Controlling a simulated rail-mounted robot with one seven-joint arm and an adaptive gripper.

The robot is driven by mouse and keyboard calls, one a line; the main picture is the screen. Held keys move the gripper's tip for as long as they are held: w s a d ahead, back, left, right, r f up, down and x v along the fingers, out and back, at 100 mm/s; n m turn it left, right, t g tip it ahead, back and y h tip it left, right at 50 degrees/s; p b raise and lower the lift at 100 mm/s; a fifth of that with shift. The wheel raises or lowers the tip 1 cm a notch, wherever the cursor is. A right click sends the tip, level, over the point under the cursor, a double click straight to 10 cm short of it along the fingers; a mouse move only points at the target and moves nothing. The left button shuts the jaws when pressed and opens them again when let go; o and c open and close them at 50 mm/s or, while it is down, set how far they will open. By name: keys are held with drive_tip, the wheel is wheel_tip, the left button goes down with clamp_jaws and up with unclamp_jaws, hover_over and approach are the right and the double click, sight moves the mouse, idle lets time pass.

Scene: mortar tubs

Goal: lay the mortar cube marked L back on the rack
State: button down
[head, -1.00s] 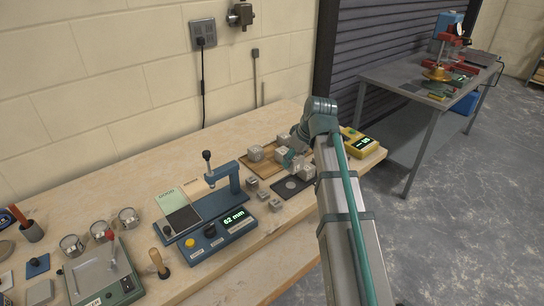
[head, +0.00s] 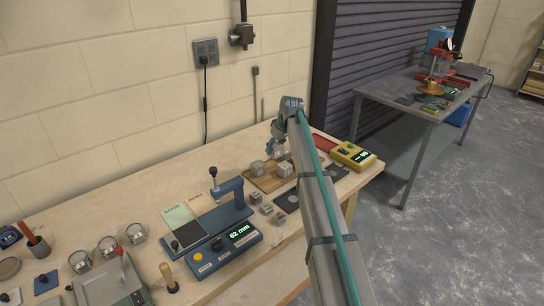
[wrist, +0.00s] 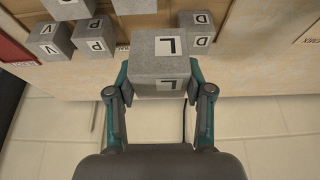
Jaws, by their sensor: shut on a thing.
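My gripper (head: 279,146) is shut on a grey mortar cube marked L (wrist: 160,58); the black L shows on white labels on two of its faces in the wrist view. In the head view my gripper is above the back of the wooden rack (head: 262,184), and the held cube is hard to make out there. Two pale cubes (head: 257,167) (head: 285,169) show at the rack. In the wrist view, cubes marked V (wrist: 50,42), P (wrist: 95,37) and D (wrist: 196,38) are near the held cube, partly cut off or hidden behind it.
A blue gauge reading 62 mm (head: 222,248) stands left of the rack, with small grey blocks (head: 267,208) between them. A dark pad (head: 287,202) lies in front of the rack. A yellow device (head: 354,156) is to the right. The wall is close behind.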

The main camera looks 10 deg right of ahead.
drive_tip(key=w+f+p, duration=0.1)
drive_tip(key=w+f, duration=0.4)
drive_tip(key=shift+w+a+f+p, duration=0.15)
drive_tip(key=shift+f+p, duration=0.2)
drive_tip(key=shift+p, duration=0.05)
drive_tip(key=shift+f+p, duration=0.35)
drive_tip(key=shift+f, duration=1.35)
drive_tip(key=shift+f, duration=0.1)
drive_tip(key=shift+f, duration=0.15)
drive_tip(key=shift+c, duration=2.2)
unclamp_jaws()
drive_tip(key=shift+r, duration=0.2)
drive_tip(key=b+v, duration=0.2)
drive_tip(key=v, duration=1)
drive_tip(key=shift+b, duration=0.4)
